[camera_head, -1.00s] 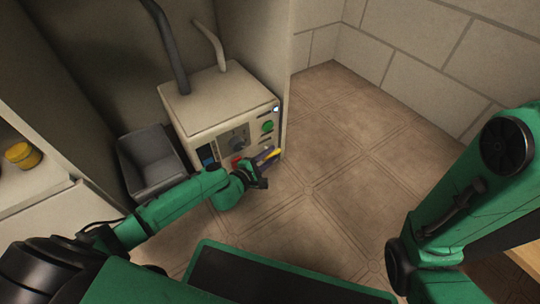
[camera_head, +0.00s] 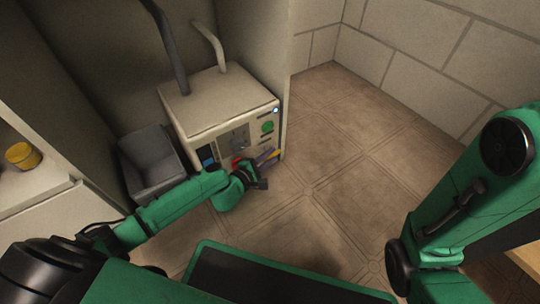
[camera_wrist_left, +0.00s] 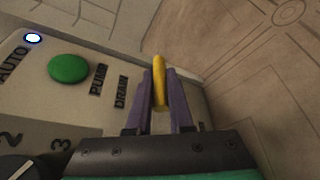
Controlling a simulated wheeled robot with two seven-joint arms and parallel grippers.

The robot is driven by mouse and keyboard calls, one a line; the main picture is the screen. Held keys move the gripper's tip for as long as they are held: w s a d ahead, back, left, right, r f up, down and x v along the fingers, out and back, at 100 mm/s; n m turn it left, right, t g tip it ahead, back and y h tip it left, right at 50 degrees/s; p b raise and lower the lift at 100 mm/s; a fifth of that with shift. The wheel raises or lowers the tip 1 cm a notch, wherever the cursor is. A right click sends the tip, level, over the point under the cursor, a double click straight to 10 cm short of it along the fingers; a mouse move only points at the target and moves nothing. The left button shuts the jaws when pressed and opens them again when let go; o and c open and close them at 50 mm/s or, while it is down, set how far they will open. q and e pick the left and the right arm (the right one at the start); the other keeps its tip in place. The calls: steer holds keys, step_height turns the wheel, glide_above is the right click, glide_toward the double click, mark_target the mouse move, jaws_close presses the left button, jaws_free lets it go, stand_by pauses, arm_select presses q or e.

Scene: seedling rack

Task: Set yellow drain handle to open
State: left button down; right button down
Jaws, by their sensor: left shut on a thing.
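The yellow drain handle (camera_wrist_left: 159,80) is on the front panel of the cream machine (camera_head: 220,105), at its lower right edge beside a label that seems to read DRAIN. My left gripper (camera_wrist_left: 160,90) is shut on the handle, with one purple finger on each side of it. In the head view my left gripper (camera_head: 266,161) is at the panel's lower right, and only a little of the yellow handle (camera_head: 273,154) shows there. The handle's pivot is hidden behind the fingers. Of my right arm only links show at the right; its gripper is out of view.
A green button (camera_wrist_left: 69,68), a lit indicator (camera_wrist_left: 33,38) and a dial (camera_wrist_left: 18,168) are on the same panel. A grey bin (camera_head: 152,160) stands left of the machine. A yellow jar (camera_head: 22,155) sits on a shelf at far left. The tiled floor (camera_head: 330,150) at right is clear.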

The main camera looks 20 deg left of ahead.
stand_by(0.6)
arm_select(q)
steer(key=s+d+p, duration=0.1)
steer(key=d, duration=0.1)
steer(key=s+d+p, duration=0.1)
steer(key=s+p, duration=0.1)
steer(key=shift+d, duration=0.35)
steer(key=c, duration=0.8)
jaws_free()
steer(key=shift+a, duration=0.1)
